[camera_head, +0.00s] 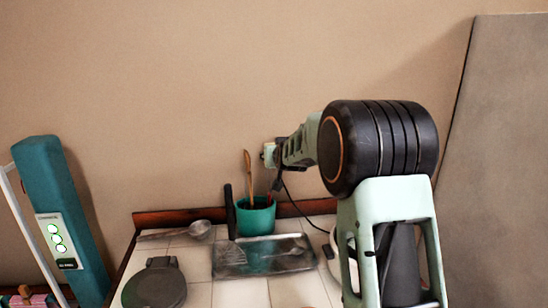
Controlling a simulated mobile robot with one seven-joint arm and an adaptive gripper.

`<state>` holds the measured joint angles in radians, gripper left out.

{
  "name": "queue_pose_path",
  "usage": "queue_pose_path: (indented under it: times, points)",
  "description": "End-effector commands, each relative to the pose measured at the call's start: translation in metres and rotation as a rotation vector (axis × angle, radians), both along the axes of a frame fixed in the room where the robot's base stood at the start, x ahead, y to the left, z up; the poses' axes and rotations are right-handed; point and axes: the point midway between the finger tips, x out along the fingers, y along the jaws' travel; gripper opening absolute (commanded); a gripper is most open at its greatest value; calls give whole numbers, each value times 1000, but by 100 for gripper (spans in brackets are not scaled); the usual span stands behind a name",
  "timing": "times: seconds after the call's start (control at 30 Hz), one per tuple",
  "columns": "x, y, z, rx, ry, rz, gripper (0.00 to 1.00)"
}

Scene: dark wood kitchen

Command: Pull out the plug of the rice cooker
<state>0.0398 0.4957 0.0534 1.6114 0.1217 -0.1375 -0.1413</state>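My gripper (278,155) reaches left to a small pale piece (268,150) at the wall, likely the outlet or plug. The gripper's fingers are dark and seen side-on, so I cannot tell whether they are open or closed around the plug. A thin black cord (291,199) hangs from just below the gripper and runs down right toward a white rounded appliance (346,250), likely the rice cooker. Most of that appliance is hidden behind my arm.
A teal pot with utensils (256,218) stands below the gripper. A grey tray (231,264), a ladle (199,229) and a round dark waffle-iron-like object (155,287) lie on the tiled counter (240,295). A grey panel (505,150) rises at right, a teal upright (62,215) at left.

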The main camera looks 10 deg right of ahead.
Motion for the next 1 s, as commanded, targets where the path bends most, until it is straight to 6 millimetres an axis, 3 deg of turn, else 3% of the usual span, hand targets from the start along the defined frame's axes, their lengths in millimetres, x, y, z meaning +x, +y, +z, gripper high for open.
queue_pose_path:
  times: [0.67, 1.0]
  points:
    - [0, 0, 0, 0, 0, 0, 41]
    - [0, 0, 0, 0, 1, 0, 4]
